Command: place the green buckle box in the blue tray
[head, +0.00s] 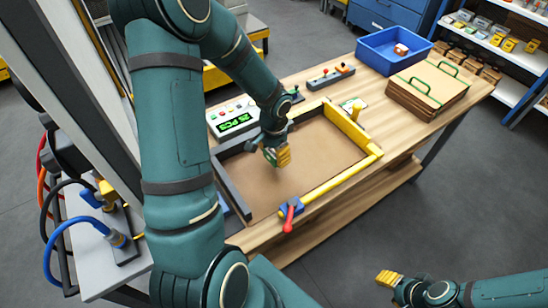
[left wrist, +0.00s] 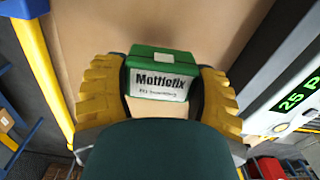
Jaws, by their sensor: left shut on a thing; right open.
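In the head view the left gripper (head: 278,156) is shut on the box (head: 270,156), which is partly hidden, over the brown board in the framed bay. I cannot tell how far it is above the board. The blue tray (head: 412,62) stands at the table's far right corner with a small orange and white box (head: 401,49) inside. My right gripper (head: 389,279) is open, low at the lower right, away from the table.
The bay has a yellow rail (head: 335,182) and a dark grey side. A red-handled clamp (head: 290,214) is at its near corner. A green "25 PCS" display (head: 238,122) stands left of it. Stacked brown boards (head: 425,92) with green handles lie in front of the tray.

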